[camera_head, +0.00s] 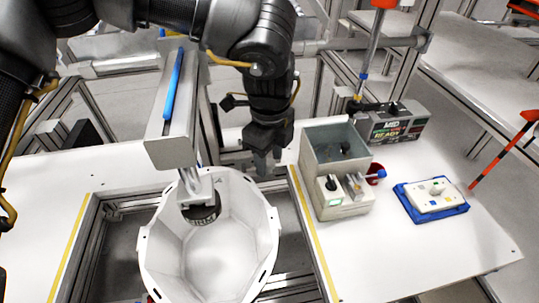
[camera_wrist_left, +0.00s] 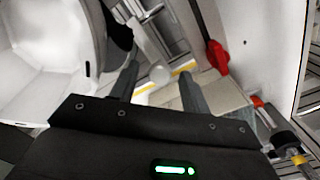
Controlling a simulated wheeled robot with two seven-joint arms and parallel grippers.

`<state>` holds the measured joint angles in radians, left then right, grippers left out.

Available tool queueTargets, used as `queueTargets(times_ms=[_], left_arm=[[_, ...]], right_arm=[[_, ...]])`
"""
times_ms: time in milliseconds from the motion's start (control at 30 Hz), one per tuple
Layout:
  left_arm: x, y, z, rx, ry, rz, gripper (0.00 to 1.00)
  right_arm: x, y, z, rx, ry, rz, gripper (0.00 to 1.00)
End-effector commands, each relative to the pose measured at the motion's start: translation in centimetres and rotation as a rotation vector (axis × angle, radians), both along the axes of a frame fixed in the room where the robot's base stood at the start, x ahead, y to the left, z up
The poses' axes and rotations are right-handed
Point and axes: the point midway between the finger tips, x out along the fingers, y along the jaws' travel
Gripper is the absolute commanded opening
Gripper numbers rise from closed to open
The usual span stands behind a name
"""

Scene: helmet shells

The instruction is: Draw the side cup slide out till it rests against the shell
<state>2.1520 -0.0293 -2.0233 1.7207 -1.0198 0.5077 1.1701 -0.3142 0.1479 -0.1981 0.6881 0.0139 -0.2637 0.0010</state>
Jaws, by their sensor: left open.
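The white helmet shell (camera_head: 215,250) sits open side up in a metal frame. A black cup (camera_head: 203,211) on a pale bracket hangs inside its upper rim, below an overhead beam (camera_head: 172,110). Shell and a dark rounded part also show in the left wrist view (camera_wrist_left: 45,55). My left gripper (camera_head: 262,165) points down just outside the shell's upper right rim, apart from it. In the left wrist view its fingers (camera_wrist_left: 158,82) are spread, with a pale round knob (camera_wrist_left: 159,75) seen between them; contact cannot be told. Which part is the side cup slide is unclear. My right gripper is not in view.
Further right are a grey labelled box (camera_head: 392,124) and a blue tray (camera_head: 437,208). The front right of the table is clear.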

Motion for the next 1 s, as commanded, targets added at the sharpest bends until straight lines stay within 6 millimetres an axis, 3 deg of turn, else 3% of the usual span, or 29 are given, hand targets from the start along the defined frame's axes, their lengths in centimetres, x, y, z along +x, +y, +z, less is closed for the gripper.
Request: queueTargets(times_ms=[167, 600, 800, 1000], left_arm=[[0.1, 0.0, 1.4, -0.001, -0.003, 0.000, 0.47], [0.1, 0.0, 9.4, -0.001, -0.003, 0.002, 0.47], [0.0, 0.0, 10.7, -0.001, -0.001, 0.001, 0.47], [0.0, 0.0, 10.8, 0.000, 0.000, 0.000, 0.47]], right_arm=[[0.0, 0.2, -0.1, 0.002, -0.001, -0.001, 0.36], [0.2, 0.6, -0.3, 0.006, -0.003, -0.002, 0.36], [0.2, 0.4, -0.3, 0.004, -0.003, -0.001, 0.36], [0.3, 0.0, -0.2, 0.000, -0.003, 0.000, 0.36]])
